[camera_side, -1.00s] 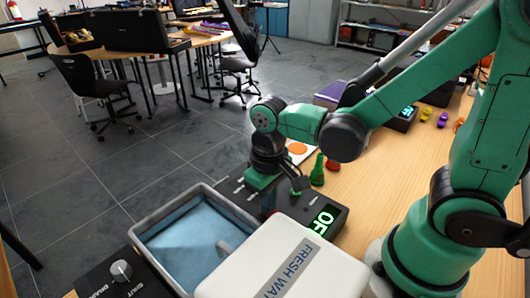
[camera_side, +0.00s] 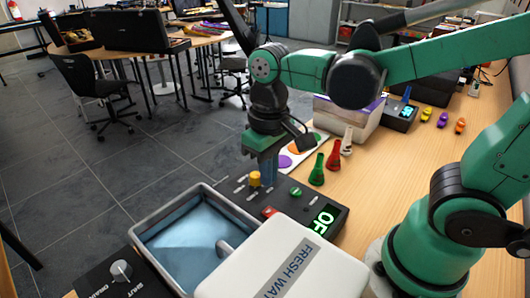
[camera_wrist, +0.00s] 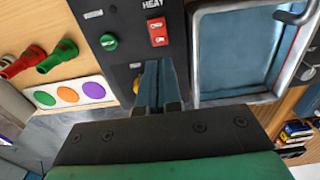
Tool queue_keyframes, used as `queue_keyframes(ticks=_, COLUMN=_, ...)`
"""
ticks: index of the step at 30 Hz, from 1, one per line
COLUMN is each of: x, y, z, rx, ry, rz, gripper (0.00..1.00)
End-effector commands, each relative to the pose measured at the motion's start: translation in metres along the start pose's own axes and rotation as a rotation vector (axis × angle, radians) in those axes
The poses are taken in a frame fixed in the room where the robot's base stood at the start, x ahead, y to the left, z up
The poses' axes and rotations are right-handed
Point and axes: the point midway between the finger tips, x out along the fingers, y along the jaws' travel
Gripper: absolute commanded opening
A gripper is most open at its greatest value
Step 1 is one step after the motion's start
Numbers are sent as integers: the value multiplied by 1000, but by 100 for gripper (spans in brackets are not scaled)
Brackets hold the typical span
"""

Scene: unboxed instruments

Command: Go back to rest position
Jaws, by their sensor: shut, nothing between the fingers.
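My gripper (camera_side: 270,172) is shut and empty, pointing down above the black control box (camera_side: 336,208). Its fingers also show in the wrist view (camera_wrist: 157,85). The box carries a yellow knob (camera_side: 254,179), a green knob (camera_side: 296,191), a red switch (camera_side: 269,211) and a green lit display (camera_side: 322,219) whose text is partly cut off. In the wrist view the red switch (camera_wrist: 157,32) and green knob (camera_wrist: 108,42) lie beyond the fingers, and the yellow knob is mostly hidden behind them.
A grey-rimmed basin with blue water (camera_side: 185,245) and a white lidded tank (camera_side: 300,268) stand in front. Green (camera_side: 317,170), red (camera_side: 333,155) and white (camera_side: 347,141) cone-shaped pieces stand behind the box, near a white card with coloured dots (camera_side: 284,161).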

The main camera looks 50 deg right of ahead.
Motion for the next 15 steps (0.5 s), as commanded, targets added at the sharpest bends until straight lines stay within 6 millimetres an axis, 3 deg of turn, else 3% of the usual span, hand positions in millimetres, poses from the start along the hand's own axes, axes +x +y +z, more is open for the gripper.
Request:
queue_keyframes(ticks=11, x=-2, y=1, z=0, rx=1, ry=11, rz=-2, gripper=0)
queue_keyframes(ticks=15, x=-5, y=11, z=-2, rx=4, ry=135, rz=-19, gripper=0)
